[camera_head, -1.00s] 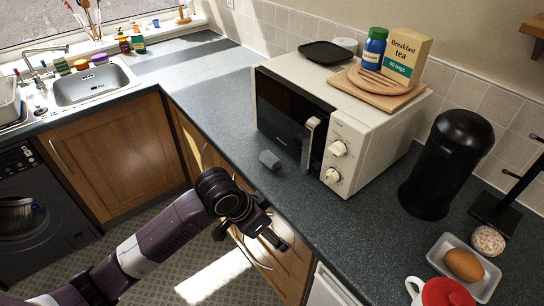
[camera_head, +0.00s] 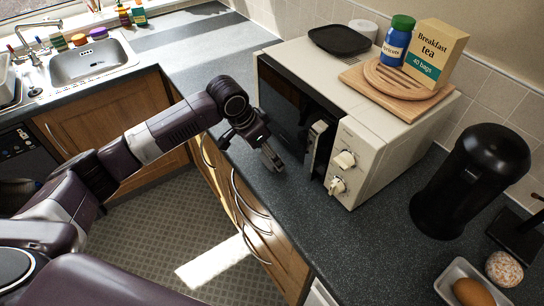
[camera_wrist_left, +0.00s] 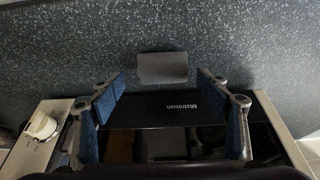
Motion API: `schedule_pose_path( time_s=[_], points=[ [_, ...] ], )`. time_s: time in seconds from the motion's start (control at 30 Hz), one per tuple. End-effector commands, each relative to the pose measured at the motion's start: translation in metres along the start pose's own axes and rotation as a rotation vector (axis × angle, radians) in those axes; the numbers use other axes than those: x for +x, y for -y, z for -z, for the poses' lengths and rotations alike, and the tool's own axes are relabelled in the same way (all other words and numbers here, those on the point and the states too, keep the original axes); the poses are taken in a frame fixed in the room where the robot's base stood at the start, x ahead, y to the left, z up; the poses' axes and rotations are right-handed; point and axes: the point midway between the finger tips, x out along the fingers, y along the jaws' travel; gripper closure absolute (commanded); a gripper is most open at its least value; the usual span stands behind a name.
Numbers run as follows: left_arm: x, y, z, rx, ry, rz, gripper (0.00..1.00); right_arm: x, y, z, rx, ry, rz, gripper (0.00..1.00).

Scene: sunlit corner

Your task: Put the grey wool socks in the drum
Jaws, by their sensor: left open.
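The grey wool socks (camera_wrist_left: 162,68) show as a small grey bundle on the dark worktop in the left wrist view, lying between and just beyond my fingertips. In the head view my gripper hides them. My left gripper (camera_head: 271,157) is open and empty, over the worktop in front of the microwave; it also shows in the left wrist view (camera_wrist_left: 161,80), with blue pads on either side. The black washing machine (camera_head: 26,150) is at the left edge under the worktop. My arm covers part of it, and I cannot see into its drum. My right gripper is out of view.
The cream microwave (camera_head: 375,155) stands close to my left gripper. A board (camera_head: 400,92), a blue jar (camera_head: 396,42) and a tea box (camera_head: 437,55) are on top. A black canister (camera_head: 470,180) stands right. The worktop towards the sink (camera_head: 88,62) is clear.

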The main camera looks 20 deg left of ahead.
Motion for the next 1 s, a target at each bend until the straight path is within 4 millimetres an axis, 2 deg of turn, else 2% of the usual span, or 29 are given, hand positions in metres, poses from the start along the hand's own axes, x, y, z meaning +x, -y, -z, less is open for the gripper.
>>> schedule_pose_path(
  time_s=[0.03, 0.2, 0.37, 0.5, 0.83, 1.0],
  points=[
    [0.005, 0.001, 0.001, -0.002, 0.003, -0.002, 0.30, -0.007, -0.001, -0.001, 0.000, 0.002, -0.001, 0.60],
    [0.027, 0.002, 0.000, -0.001, 0.002, -0.001, 0.30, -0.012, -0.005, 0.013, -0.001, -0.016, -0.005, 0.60],
    [0.034, 0.002, -0.001, 0.001, 0.000, 0.000, 0.30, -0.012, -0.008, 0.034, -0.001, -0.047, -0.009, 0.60],
    [0.034, 0.002, -0.001, 0.001, 0.000, 0.000, 0.30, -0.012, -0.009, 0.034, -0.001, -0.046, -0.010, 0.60],
    [0.034, 0.002, -0.001, 0.001, 0.000, 0.000, 0.65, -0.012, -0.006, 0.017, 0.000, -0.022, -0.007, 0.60],
    [0.034, 0.002, -0.001, 0.001, 0.000, 0.000, 0.68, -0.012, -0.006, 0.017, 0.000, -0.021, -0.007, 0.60]
  ],
)
